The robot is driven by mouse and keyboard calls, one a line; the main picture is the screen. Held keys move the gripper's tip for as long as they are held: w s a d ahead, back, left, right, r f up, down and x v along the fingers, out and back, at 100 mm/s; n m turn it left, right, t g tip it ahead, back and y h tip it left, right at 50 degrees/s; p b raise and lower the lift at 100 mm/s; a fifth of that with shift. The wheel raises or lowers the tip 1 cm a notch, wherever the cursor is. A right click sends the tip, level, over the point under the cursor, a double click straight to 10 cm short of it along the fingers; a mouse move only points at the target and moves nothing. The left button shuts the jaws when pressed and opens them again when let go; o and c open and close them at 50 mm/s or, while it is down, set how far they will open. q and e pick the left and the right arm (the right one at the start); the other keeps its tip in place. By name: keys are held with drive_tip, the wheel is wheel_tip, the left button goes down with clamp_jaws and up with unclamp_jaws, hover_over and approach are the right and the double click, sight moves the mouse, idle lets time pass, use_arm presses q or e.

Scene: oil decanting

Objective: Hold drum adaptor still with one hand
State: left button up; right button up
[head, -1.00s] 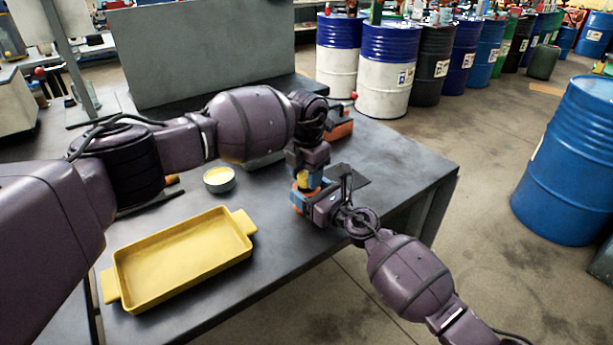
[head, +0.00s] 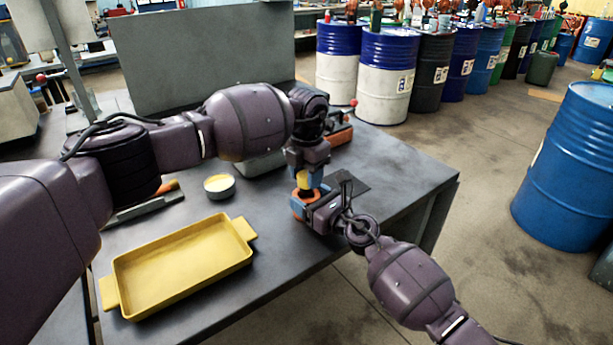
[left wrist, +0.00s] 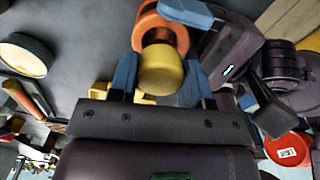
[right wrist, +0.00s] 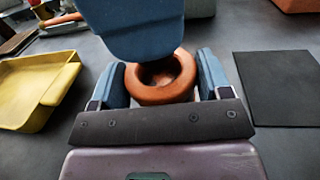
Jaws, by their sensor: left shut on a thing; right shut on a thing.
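The drum adaptor appears as an orange ring-shaped piece (head: 297,209) near the table's right front edge; its dark round opening faces up in the right wrist view (right wrist: 160,78). My right gripper (head: 309,205) is shut on it, with one blue finger on each side (right wrist: 162,80). My left gripper (head: 306,181) is directly above, pointing down, shut on a rounded yellow piece (left wrist: 161,70). This yellow piece sits over the orange ring (left wrist: 160,30). Whether the two touch is hidden. A blue finger of my left gripper covers the top of the right wrist view.
A yellow tray (head: 182,268) lies at the table's front left. A small round tin (head: 219,187) and an orange-handled tool (head: 150,200) lie behind it. A thin dark mat (head: 352,185) lies right of the grippers. Several drums stand beyond the table.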

sight(306, 173)
use_arm(q)
drive_tip(key=shift+r, duration=1.8)
use_arm(e)
drive_tip(key=o, duration=1.4)
drive_tip(key=shift+c, duration=0.2)
use_arm(q)
drive_tip(key=shift+r, duration=0.2)
use_arm(e)
drive_tip(key=shift+s+d, duration=0.2)
drive_tip(key=shift+d, duration=0.05)
use_arm(q)
wheel_tip(306, 173, up, 3)
drive_tip(key=shift+s+f+p, duration=0.1)
drive_tip(key=shift+f+p, duration=0.05)
drive_tip(key=shift+p, duration=0.5)
use_arm(e)
drive_tip(key=v, duration=0.5)
drive_tip(key=shift+s+d+r, duration=0.1)
drive_tip(key=shift+s+d, duration=0.15)
use_arm(q)
drive_tip(key=shift+r, duration=0.3)
use_arm(e)
drive_tip(key=v, duration=0.5)
drive_tip(key=shift+s+d, duration=0.2)
drive_tip(key=shift+s, duration=0.1)
